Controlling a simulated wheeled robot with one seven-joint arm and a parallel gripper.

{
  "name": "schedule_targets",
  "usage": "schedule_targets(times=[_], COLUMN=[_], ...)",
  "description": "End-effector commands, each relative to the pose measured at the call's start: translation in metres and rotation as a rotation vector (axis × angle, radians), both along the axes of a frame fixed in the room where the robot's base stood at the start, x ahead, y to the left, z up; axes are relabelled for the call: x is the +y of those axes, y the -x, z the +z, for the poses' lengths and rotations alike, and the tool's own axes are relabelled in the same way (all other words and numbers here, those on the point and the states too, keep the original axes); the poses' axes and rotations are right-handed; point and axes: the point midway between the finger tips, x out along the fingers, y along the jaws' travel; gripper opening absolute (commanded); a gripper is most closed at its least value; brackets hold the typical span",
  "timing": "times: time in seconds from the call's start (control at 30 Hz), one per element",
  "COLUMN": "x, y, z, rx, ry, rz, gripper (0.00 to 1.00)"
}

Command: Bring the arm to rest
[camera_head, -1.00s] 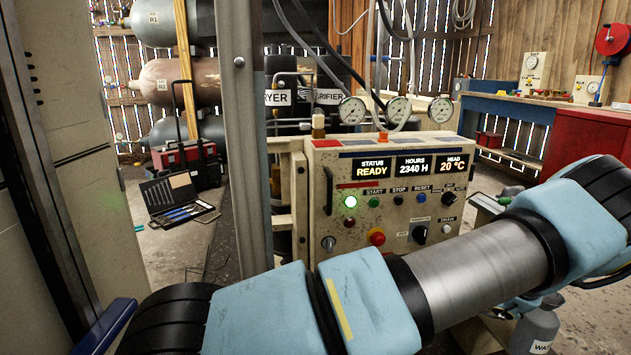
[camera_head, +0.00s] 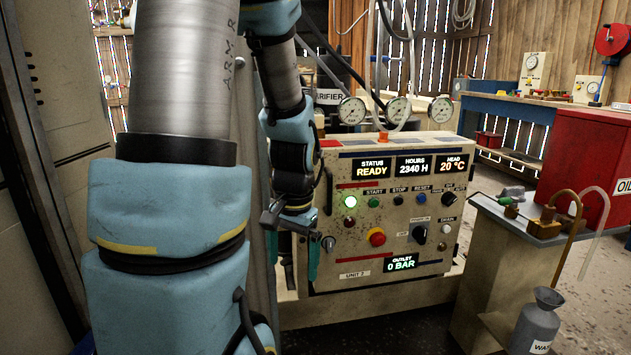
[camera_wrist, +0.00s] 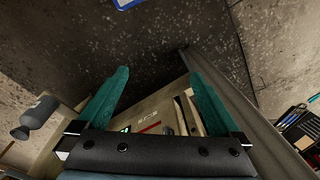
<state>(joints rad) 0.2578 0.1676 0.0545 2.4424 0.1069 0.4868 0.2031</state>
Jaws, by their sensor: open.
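My arm stands folded on the left of the head view, its upper link raised and its forearm hanging down. My gripper (camera_head: 293,268) points down in front of the left edge of the compressor control panel (camera_head: 440,215). Its two teal fingers are spread, with nothing between them. In the wrist view the open fingers of the gripper (camera_wrist: 160,68) frame dark floor, and the panel (camera_wrist: 150,122) shows behind them, low in the picture. The panel reads READY, 2340 H, 20 °C and 0 BAR, and a green lamp is lit. I cannot tell whether the gripper touches the panel.
A metal post (camera_wrist: 215,95) stands close to the gripper in the wrist view. A small stand (camera_head: 500,275) with fittings and a grey bottle (camera_head: 538,325) are right of the panel. A red cabinet (camera_head: 585,165) and blue workbench (camera_head: 510,105) are farther back.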

Motion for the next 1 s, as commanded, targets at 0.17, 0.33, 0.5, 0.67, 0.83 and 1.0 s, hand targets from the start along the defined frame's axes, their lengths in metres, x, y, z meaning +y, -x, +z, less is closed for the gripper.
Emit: schedule_targets(times=[0.17, 0.33, 0.5, 0.67, 0.83, 1.0], x=[0.018, 0.022, 0.022, 0.022, 0.022, 0.022], y=[0.021, 0.027, 0.027, 0.027, 0.027, 0.027], z=[0.016, 0.045, 0.075, 0.114, 0.168, 0.217], rx=[-0.068, -0.086, -0.085, -0.085, -0.085, -0.085], ry=[0.081, 0.106, 0.105, 0.105, 0.104, 0.104], rz=[0.306, 0.404, 0.4, 0.398, 0.397, 0.396], gripper=[1.0, 1.0, 1.0, 1.0, 1.0, 1.0])
